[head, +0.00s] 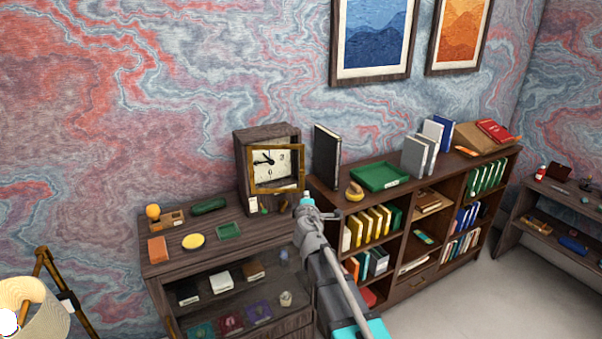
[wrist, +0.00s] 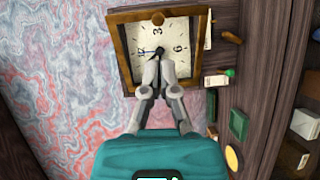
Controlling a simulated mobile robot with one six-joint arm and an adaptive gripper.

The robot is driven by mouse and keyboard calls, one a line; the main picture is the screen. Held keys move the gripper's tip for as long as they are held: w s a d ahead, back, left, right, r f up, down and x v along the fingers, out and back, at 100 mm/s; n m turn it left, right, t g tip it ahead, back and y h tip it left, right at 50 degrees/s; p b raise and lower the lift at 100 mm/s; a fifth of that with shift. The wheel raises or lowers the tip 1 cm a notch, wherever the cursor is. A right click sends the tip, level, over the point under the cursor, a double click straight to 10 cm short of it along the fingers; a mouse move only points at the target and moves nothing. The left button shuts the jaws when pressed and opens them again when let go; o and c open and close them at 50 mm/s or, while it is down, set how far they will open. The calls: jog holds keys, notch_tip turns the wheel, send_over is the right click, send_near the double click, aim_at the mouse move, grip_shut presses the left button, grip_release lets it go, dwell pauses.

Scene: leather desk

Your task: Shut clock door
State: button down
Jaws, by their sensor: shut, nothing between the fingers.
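The clock (head: 240,160) is a dark wooden box standing upright on the dark wooden desk, its pale face (head: 268,162) turned forward. Its door (head: 277,190) is a golden-brown frame, standing ajar with its right edge out past the case. In the wrist view the door frame (wrist: 122,55) appears rotated, with a round knob (wrist: 158,18) on the 3 o'clock side. My gripper (head: 307,199) is shut and empty, at the lower right of the clock. In the wrist view its fingertips (wrist: 159,87) overlap the face and frame; contact cannot be told.
A green tray (head: 379,176) and a black upright book (head: 326,157) stand on the bookshelf right of the clock. A green tray, yellow disc (head: 193,241) and orange block (head: 157,249) lie on the desk at left. Small items sit under the clock door.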

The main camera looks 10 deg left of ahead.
aim_at(302, 173)
jog(key=shift+a+r+n+y, duration=0.15)
jog(key=shift+a+n+y, duration=0.15)
jog(key=shift+a, duration=0.2)
jog(key=w, duration=0.4)
jog(key=w+a, duration=0.1)
jog(key=w, duration=0.4)
jog(key=w+f+b, duration=0.1)
jog(key=w, duration=0.3)
jog(key=shift+w+a, duration=0.4)
jog(key=w, duration=0.6)
jog(key=w+a, duration=0.1)
jog(key=w, duration=0.2)
jog(key=shift+a, duration=0.1)
jog(key=shift+s+r, duration=0.1)
jog(key=shift+r, duration=0.05)
